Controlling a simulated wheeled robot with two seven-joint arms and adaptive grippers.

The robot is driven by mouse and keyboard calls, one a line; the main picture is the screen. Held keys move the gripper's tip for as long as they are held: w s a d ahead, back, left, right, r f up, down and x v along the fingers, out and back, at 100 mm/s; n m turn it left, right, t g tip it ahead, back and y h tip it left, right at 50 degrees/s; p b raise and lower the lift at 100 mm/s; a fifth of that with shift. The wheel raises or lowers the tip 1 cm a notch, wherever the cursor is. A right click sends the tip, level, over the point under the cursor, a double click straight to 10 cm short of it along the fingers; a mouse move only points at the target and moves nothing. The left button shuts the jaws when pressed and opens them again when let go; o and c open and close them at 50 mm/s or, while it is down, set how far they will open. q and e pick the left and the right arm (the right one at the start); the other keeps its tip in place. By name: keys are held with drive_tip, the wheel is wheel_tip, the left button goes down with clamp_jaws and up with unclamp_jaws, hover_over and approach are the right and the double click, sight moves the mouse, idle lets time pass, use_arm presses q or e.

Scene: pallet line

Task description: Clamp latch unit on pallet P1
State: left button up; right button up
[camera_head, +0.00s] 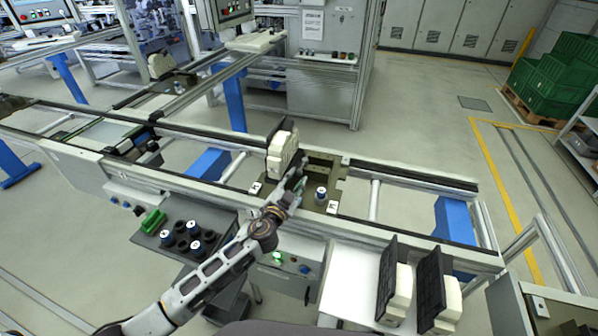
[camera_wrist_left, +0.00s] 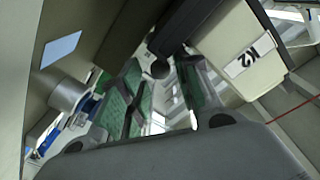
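A cream latch unit with a black back plate (camera_head: 283,152) stands upright on the dark pallet (camera_head: 326,165) in the middle of the conveyor. A small cylinder with a blue-and-white top (camera_head: 320,193) stands on the pallet, right of my left gripper. My left gripper (camera_head: 296,182) is low over the pallet, just in front of the latch unit; whether they touch is unclear. The left wrist view shows a cream block with a dark-marked label (camera_wrist_left: 250,56) close by at upper right. My right gripper is out of view.
Two more cream-and-black units (camera_head: 396,290) (camera_head: 440,292) stand on a white shelf at the front right. A dark tray (camera_head: 178,212) at front left holds blue-topped cylinders and a green part (camera_head: 152,221). A button box (camera_head: 284,268) sits below the conveyor rail (camera_head: 415,231).

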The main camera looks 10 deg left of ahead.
sight(299, 172)
use_arm(q)
drive_tip(key=shift+p+x, duration=0.35)
drive_tip(key=shift+x, duration=1.85)
clamp_jaws()
